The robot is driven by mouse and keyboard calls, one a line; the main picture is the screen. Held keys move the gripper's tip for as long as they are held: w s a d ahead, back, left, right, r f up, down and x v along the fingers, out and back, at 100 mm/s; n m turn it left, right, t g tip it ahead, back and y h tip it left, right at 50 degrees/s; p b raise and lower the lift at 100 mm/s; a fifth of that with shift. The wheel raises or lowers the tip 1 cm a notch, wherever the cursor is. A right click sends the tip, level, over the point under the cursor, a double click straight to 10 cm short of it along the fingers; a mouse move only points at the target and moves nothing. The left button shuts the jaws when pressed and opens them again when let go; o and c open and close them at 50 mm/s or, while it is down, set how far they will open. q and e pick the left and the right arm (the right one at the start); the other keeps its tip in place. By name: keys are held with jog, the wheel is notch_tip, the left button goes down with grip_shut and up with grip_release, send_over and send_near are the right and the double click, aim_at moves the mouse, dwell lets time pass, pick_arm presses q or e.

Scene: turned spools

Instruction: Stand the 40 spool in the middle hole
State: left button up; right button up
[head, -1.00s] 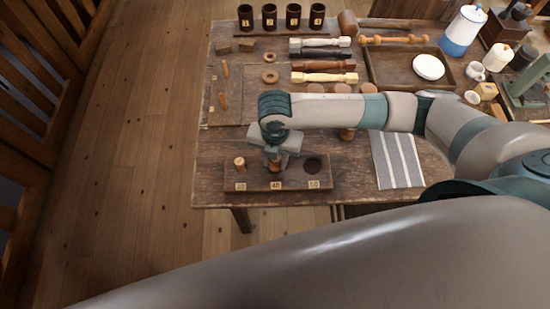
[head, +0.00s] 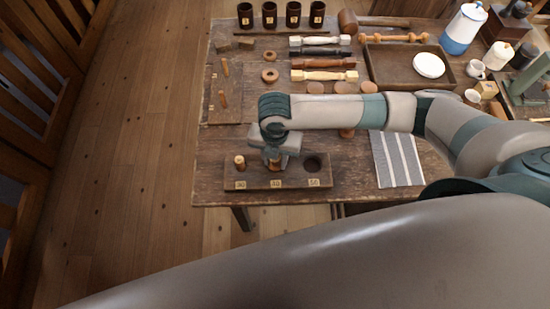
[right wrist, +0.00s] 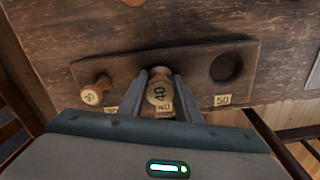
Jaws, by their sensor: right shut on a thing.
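The dark wooden rack (head: 256,183) lies near the table's front edge, with labels 30, 40 and 50; it also shows in the right wrist view (right wrist: 120,67). My right gripper (head: 274,160) is over its middle position. In the right wrist view, my right gripper (right wrist: 161,95) is shut on the 40 spool (right wrist: 160,92), whose numbered end faces the camera. The spool is at the middle hole; its lower end is hidden, so its depth there cannot be told. The 30 spool (right wrist: 95,91) stands in the left hole. The right hole (right wrist: 225,67) is empty. My left gripper is not in view.
A striped cloth (head: 397,160) lies right of the rack. Behind are turned spindles (head: 323,64), a tray (head: 380,70) with a white disc, and several dark cups (head: 269,15). A small board with pegs (head: 223,100) lies at the left.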

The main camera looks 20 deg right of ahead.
jog(key=shift+s+f, duration=0.1)
jog(key=shift+f, duration=0.2)
